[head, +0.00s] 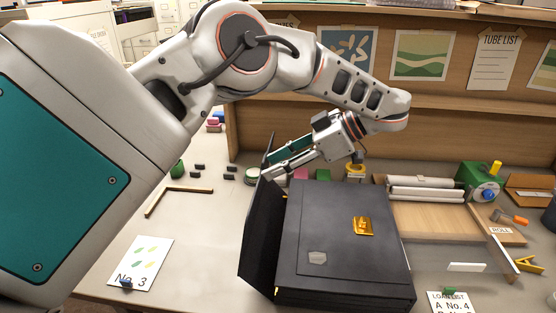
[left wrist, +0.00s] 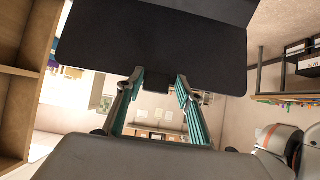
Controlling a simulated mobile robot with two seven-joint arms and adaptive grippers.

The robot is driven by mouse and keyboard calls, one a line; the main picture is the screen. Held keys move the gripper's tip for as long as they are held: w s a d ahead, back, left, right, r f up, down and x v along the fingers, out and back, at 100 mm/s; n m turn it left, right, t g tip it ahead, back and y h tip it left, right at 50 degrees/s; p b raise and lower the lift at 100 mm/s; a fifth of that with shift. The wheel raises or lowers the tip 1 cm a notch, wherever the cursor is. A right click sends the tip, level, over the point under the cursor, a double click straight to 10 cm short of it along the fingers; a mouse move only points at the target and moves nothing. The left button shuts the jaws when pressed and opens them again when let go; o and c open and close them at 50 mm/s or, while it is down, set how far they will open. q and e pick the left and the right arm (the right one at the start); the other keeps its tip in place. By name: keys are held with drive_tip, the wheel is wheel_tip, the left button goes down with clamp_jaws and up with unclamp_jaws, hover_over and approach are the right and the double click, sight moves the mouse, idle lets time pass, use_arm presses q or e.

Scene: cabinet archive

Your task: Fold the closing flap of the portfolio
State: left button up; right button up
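My right gripper is not in view.
A wooden tray (head: 430,222) with pale rolls and a green device (head: 480,183) stand to the right. A No. 3 card (head: 140,263) and an L-shaped strip (head: 178,190) lie left. Clear table lies left of the flap. A wooden partition (head: 290,95) rises behind.

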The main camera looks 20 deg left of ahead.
use_arm(q)
drive_tip(key=shift+o, duration=0.2)
drive_tip(key=shift+w+a+f, duration=0.1)
drive_tip(key=shift+w, duration=0.05)
wheel_tip(320, 180, up, 10)
idle(0.4)
